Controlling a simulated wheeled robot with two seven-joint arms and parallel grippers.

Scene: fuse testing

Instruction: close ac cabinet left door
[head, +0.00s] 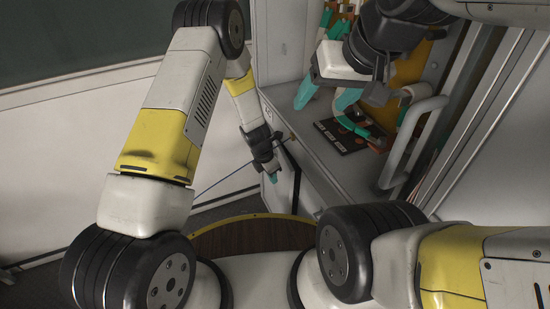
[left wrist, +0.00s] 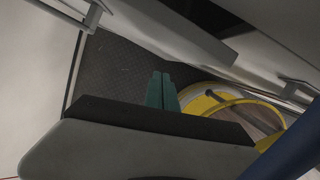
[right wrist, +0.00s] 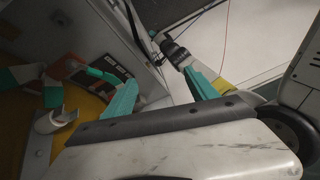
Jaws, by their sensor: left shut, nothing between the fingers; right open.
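A grey cabinet (head: 335,165) stands ahead, with a ledge and an open bay above it. A pale door-like panel (head: 281,186) with a dark edge is below the ledge; I cannot tell how far it stands open. My left gripper (head: 273,178) is shut and empty, pointing down close beside this panel; contact cannot be told. Its teal fingertips (left wrist: 161,91) are together in the left wrist view, over dark floor. My right gripper (head: 325,96) is open and empty, raised in front of the bay. Its fingers are spread in the right wrist view (right wrist: 165,92).
A black panel (head: 343,134) with several labels lies on the ledge near a teal part. A big white handle (head: 412,140) is on the right. Metal handles show in the left wrist view, one at upper left (left wrist: 93,14). White wall panels (head: 60,115) stand at left.

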